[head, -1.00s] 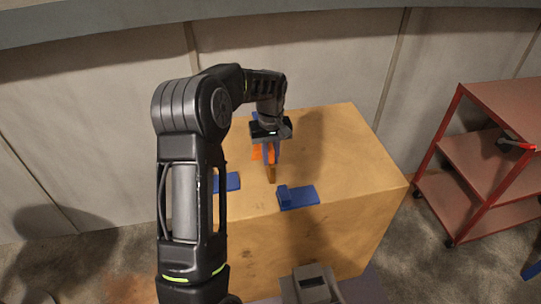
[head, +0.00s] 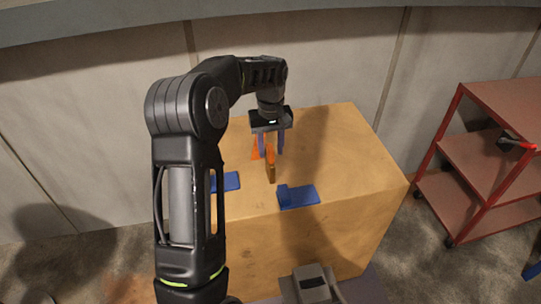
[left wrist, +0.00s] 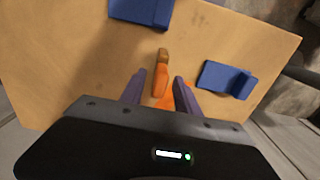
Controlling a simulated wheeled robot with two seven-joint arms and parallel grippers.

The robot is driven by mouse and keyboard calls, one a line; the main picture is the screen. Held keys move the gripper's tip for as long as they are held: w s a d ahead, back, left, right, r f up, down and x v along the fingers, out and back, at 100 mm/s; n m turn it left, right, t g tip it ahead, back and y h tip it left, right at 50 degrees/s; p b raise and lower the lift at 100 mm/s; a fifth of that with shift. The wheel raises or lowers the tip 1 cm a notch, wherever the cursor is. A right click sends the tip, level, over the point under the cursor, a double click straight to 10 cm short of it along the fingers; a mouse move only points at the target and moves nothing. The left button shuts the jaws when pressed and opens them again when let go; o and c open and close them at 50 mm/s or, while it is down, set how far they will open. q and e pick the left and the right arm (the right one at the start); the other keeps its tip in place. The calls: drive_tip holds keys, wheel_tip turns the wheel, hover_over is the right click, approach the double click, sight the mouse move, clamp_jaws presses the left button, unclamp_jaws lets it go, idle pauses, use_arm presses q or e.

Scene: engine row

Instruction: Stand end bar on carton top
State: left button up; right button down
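The end bar (head: 271,166), orange with a brown end, is on top of the tan carton (head: 345,150) near its middle. It appears to stand upright, and nothing holds it. In the left wrist view the bar (left wrist: 161,76) shows between and beyond the fingertips. My left gripper (head: 272,155) is open, with its purple fingers apart just behind and above the bar. In the left wrist view the open fingers (left wrist: 160,78) have a clear gap to either side of the bar. My right gripper is not in view.
Two blue blocks lie on the carton, one at the front (head: 299,196) and one at the left (head: 231,181), partly behind my arm. Another orange piece (head: 255,151) is behind the bar. A red shelf cart (head: 480,160) stands at right. The carton's right side is clear.

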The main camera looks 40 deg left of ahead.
use_arm(q)
wheel_tip(320, 180, up, 9)
drive_tip(key=shift+f+b, duration=0.1)
drive_tip(key=shift+b, duration=0.3)
